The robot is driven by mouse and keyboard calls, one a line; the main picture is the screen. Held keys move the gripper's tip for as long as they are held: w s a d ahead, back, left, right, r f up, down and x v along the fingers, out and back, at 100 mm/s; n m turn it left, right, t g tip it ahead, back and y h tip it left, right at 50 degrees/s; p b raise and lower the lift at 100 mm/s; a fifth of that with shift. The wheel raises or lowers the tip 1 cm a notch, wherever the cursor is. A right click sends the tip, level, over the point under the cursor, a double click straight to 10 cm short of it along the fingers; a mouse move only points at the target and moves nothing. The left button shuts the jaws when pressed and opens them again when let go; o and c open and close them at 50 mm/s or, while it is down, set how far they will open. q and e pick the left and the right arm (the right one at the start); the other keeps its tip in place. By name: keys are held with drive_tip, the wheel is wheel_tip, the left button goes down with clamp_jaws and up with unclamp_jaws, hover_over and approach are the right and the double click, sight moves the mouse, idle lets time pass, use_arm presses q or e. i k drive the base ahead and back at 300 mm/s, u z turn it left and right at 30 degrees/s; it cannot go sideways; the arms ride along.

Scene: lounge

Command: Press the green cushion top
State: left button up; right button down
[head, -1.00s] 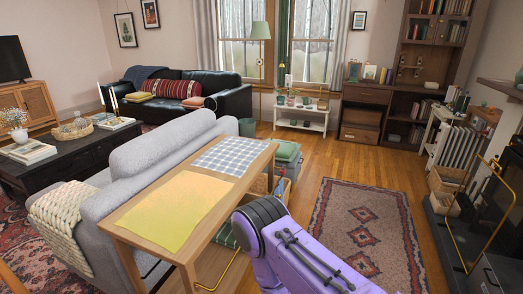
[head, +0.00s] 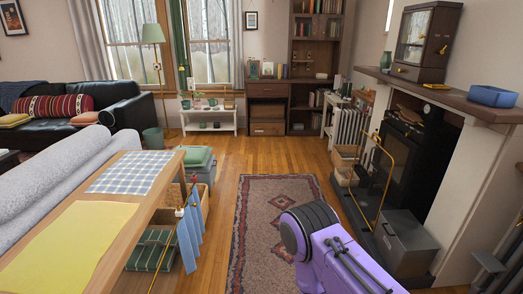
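A green cushion-like top (head: 197,157) lies on a grey box (head: 204,174) on the floor, just past the far end of the wooden console table. It looks flat and level, and the table partly hides the box. Dark green checked fabric (head: 152,251) lies on the table's lower shelf. A purple link of my own arm with a black joint shows at the bottom right, apart from the green top. Neither of my grippers is in view.
The console table (head: 131,205) carries a yellow cloth and a checked cloth, with blue cloths hanging at its side. A patterned rug (head: 262,215) lies on open wooden floor. The fireplace (head: 405,160), a brass rail and a grey box (head: 405,243) stand at right.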

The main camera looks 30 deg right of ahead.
sight(195, 155)
drive_tip(key=z, duration=1)
drive_tip(key=i, duration=6.65)
drive_tip(key=u, duration=4.05)
drive_tip(key=i, duration=0.45)
drive_tip(key=u, duration=0.1)
